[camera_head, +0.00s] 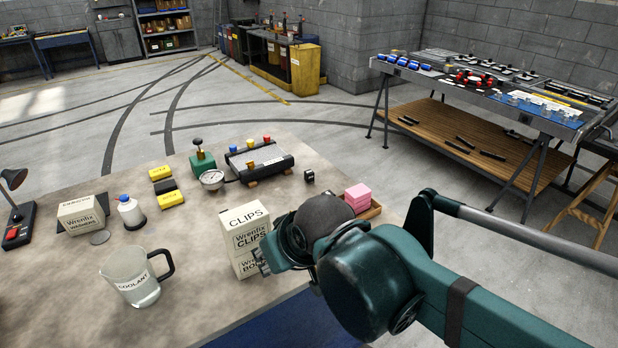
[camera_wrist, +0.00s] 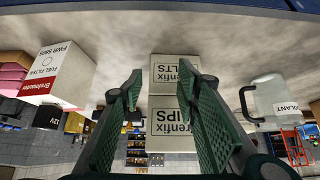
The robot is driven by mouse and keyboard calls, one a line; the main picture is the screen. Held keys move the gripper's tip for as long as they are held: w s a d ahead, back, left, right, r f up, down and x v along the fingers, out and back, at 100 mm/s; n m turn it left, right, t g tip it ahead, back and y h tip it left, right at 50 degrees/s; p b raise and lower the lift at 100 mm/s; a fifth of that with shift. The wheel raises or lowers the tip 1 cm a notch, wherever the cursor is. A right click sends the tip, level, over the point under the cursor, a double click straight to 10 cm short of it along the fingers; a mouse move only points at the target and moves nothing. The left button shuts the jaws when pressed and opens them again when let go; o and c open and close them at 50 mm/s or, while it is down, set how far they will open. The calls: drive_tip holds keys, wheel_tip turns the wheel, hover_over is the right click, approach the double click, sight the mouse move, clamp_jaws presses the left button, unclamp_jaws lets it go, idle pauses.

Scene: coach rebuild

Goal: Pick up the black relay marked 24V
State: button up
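A small black block with a pale mark, which looks like a relay (camera_head: 309,176), stands on the table right of the black unit with coloured knobs. Its marking is too small to read. A black piece (camera_wrist: 48,116) beside the fuel filter box in the wrist view may be the same one; I cannot tell. Another black block (camera_head: 165,186) lies between two yellow blocks, its marking not readable. My gripper (camera_head: 262,260) is at the right side of the stacked Wrenfix boxes. In the wrist view my gripper (camera_wrist: 162,72) is open, nothing held, with the boxes showing between its fingers.
The Wrenfix clips box (camera_head: 247,232) sits on a second Wrenfix box. Pink blocks (camera_head: 357,196) are in a wooden tray behind my wrist. The fuel filter box (camera_wrist: 58,74) shows only in the wrist view. A coolant jug (camera_head: 135,278) stands left. The table's centre is clear.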

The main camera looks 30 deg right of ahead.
idle(0.3)
wheel_tip(320, 180, up, 12)
drive_tip(key=r, duration=0.1)
drive_tip(key=w+d+r+n+g+h+p, duration=0.1)
drive_tip(key=w+d+r+n+p, duration=0.3)
drive_tip(key=w, duration=0.3)
drive_tip(key=w+d+r+n+g+p, duration=0.2)
drive_tip(key=w+d+r+p, duration=0.15)
drive_tip(key=w+p, duration=0.35)
drive_tip(key=n+g+p, duration=0.4)
drive_tip(key=n+p, duration=0.7)
drive_tip(key=p, duration=0.5)
hover_over(305, 172)
wheel_tip(305, 172, down, 18)
drive_tip(key=shift+f+h, duration=0.4)
drive_tip(key=shift+f, duration=0.05)
drive_tip(key=shift+f, duration=0.1)
